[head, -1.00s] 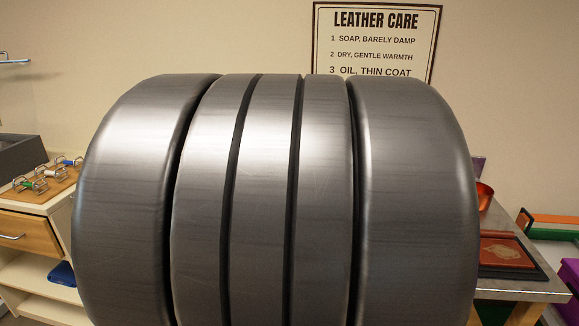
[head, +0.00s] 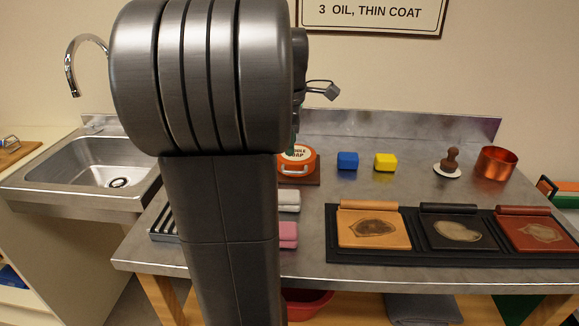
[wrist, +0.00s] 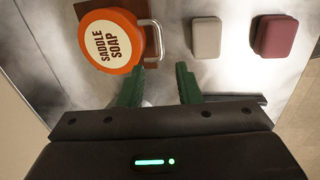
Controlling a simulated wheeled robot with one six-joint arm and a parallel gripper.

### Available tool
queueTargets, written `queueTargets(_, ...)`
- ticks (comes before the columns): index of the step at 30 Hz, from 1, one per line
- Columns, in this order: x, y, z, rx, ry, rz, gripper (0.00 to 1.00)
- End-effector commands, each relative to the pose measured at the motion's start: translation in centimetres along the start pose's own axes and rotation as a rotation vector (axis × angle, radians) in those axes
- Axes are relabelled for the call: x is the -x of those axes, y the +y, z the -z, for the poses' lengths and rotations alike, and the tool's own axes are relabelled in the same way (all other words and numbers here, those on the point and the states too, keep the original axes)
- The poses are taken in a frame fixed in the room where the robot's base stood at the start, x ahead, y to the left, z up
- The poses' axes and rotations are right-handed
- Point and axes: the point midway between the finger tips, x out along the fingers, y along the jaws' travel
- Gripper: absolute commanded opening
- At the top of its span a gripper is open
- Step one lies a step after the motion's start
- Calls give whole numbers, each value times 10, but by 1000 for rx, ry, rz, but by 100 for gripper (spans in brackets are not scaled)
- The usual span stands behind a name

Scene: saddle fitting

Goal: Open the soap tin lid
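The saddle soap tin (head: 309,165) is orange with a round cream label on its lid and stands on a brown board on the bench, partly hidden by my arm in the head view. In the wrist view the tin (wrist: 103,40) is at the upper left, its lid apparently shut. A metal wire loop (wrist: 157,40) sticks out from its right side. My gripper (wrist: 160,68) has two green fingers, apart with nothing between them. The left fingertip is just below the loop's lower end; I cannot tell whether they touch. My arm hides most of the gripper in the head view.
Blue (head: 347,161) and yellow (head: 385,162) blocks, a brown dauber (head: 450,160) and a copper bowl (head: 495,163) stand to the right. Leather panels (head: 374,228) lie on a black mat in front. Pale (wrist: 206,38) and pink (wrist: 275,36) blocks lie near the tin. A sink (head: 110,172) is left.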

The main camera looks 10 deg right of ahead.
Motion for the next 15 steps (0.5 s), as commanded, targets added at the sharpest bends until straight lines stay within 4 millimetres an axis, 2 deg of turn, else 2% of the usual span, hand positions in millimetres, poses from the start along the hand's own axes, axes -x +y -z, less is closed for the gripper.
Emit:
queueTargets(1,-15,-1,0,-1,-1,3,31)
queueTargets(6,-48,-1,0,-1,-1,3,31)
queueTargets(12,-72,-1,0,-1,0,1,31)
queueTargets(15,-77,0,0,-1,0,0,31)
